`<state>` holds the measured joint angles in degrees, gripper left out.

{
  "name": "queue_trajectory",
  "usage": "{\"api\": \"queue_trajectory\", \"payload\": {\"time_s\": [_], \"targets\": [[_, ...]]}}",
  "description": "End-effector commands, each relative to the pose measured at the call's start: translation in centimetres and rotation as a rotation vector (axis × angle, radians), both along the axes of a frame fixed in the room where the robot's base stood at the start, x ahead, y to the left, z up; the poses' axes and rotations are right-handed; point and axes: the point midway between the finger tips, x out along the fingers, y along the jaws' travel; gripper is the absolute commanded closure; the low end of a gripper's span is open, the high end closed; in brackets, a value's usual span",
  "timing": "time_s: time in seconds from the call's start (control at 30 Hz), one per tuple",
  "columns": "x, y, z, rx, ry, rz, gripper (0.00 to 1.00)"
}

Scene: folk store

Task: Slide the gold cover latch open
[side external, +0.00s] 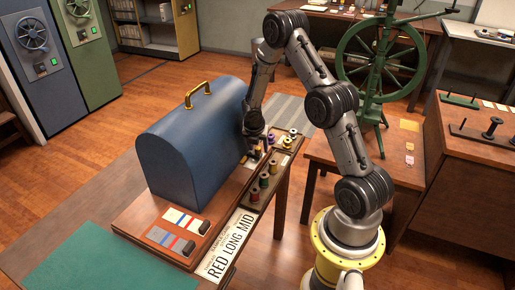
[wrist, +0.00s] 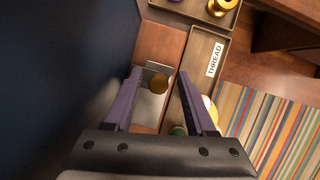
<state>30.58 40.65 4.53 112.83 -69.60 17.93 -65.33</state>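A blue domed cover (side external: 190,140) with a gold handle (side external: 198,93) stands on a wooden base. In the wrist view its dark blue side (wrist: 60,70) fills the left. In the side view my gripper (side external: 254,148) is low at the cover's right side; the latch cannot be made out there.
Trays with thread spools (side external: 264,181) lie right of the base. A tray with a THREAD label (wrist: 214,58) runs close beside my right finger. A sign reading RED LONG MID (side external: 230,245) is in front. A green spinning wheel (side external: 378,60) stands at the back right.

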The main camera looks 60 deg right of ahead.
Motion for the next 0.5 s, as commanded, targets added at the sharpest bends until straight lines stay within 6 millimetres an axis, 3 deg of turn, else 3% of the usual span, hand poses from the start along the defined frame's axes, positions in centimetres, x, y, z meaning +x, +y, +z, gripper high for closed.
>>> {"api": "queue_trajectory", "payload": {"time_s": [0.33, 0.5], "targets": [[0.0, 0.3, 0.1, 0.003, 0.000, 0.002, 0.39], [0.0, 0.9, 1.7, 0.000, -0.002, 0.002, 0.39]]}}
